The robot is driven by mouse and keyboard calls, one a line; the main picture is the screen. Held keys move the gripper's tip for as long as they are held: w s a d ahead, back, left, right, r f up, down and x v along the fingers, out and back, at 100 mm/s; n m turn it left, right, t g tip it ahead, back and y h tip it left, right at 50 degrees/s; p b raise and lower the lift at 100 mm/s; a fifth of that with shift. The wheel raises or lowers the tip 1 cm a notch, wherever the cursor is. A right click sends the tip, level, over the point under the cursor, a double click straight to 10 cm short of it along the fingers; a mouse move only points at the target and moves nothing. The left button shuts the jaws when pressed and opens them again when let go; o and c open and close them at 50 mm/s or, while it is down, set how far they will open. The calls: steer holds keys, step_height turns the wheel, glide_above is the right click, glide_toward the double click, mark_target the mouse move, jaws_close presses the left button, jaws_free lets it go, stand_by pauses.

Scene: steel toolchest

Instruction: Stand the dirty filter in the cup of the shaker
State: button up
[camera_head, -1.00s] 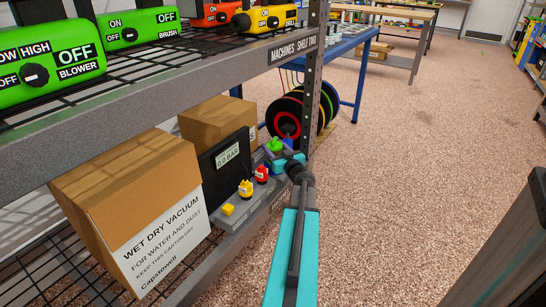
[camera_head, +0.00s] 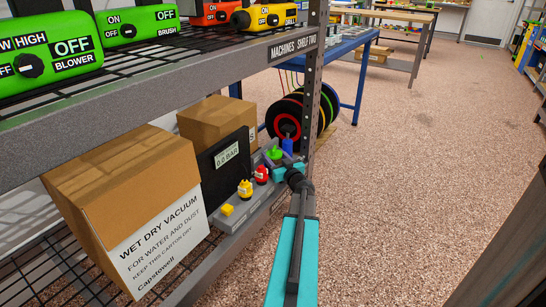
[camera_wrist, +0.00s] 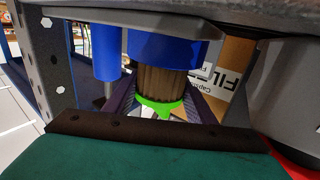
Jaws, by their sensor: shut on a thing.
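The filter (camera_wrist: 160,82) shows in the wrist view as a brown pleated cylinder with a green end ring below it. It is between my gripper's (camera_wrist: 165,100) two dark fingers, which are shut on it. A blue round part (camera_wrist: 170,50) is directly above the pleats; I cannot tell whether it belongs to the filter or to a cup. A separate blue cylinder (camera_wrist: 105,50) is to the left. In the head view, my gripper (camera_head: 282,166) is at the right end of the lower shelf, beside a green piece (camera_head: 275,153). The shaker's cup cannot be clearly made out.
A low grey unit (camera_head: 240,214) carries yellow and red knobs (camera_head: 261,174). Behind it stands a black panel (camera_head: 209,179) with a BAR label. A wet dry vacuum carton (camera_head: 130,195) is to the left. A steel post (camera_head: 315,90) is close to my gripper. The floor on the right is clear.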

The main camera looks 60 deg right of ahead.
steer(key=shift+f, duration=0.15)
steer(key=o, duration=1.1)
steer(key=shift+c, duration=0.2)
steer(key=shift+s+a+r, duration=0.1)
steer(key=shift+r, duration=0.2)
steer(key=p+v, duration=0.4)
steer(key=v, duration=0.6)
steer(key=shift+s+a, duration=0.15)
steer(key=shift+s, duration=0.15)
steer(key=shift+s+a, duration=0.3)
steer(key=shift+s, duration=0.15)
